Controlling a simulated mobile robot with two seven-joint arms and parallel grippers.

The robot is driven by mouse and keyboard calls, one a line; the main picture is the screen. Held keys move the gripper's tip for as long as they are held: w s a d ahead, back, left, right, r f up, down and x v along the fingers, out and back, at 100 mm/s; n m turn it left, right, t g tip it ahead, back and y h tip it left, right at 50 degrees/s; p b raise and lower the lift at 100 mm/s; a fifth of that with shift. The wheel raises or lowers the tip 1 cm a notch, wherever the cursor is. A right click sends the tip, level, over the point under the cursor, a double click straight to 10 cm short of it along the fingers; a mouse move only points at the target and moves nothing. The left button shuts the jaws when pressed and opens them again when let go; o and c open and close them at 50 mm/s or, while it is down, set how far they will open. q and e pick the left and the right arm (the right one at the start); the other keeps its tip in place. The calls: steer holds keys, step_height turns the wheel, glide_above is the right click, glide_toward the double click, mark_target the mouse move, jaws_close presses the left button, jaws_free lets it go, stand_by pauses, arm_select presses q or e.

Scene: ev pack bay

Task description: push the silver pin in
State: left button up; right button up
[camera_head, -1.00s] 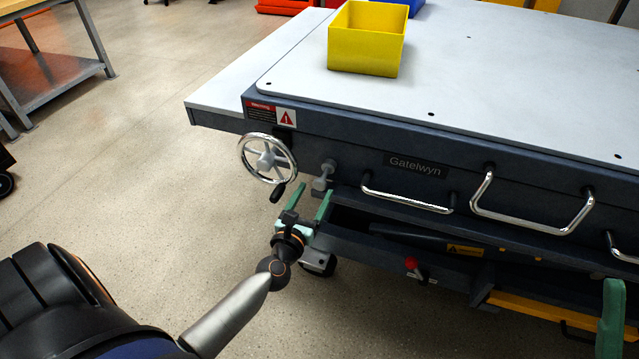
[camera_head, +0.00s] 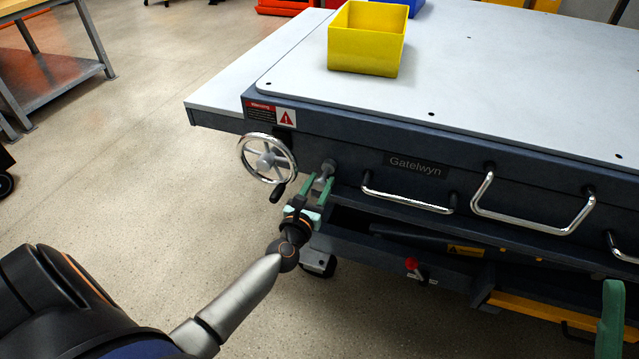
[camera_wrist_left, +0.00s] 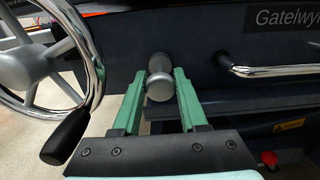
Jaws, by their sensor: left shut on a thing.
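The silver pin (camera_head: 328,167) sticks out of the dark front face of the table, just right of the handwheel. In the left wrist view the pin (camera_wrist_left: 159,84) shows its round knob end toward me. My left gripper (camera_head: 319,184) has its green fingers on either side of the pin and is shut on it; the fingers (camera_wrist_left: 159,76) flank the knob in the wrist view. The pin's inner end is hidden in the panel. Part of my right gripper (camera_head: 611,318) shows as a green piece at the lower right edge, so its opening is not visible.
The chrome handwheel (camera_head: 266,158) with a black crank handle is close left of my left gripper. Chrome handles (camera_head: 408,200) run along the front to the right. A yellow bin (camera_head: 366,40) stands on the table top (camera_head: 500,90). The floor at left is open.

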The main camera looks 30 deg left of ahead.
arm_select(q)
jaws_close()
stand_by(0.9)
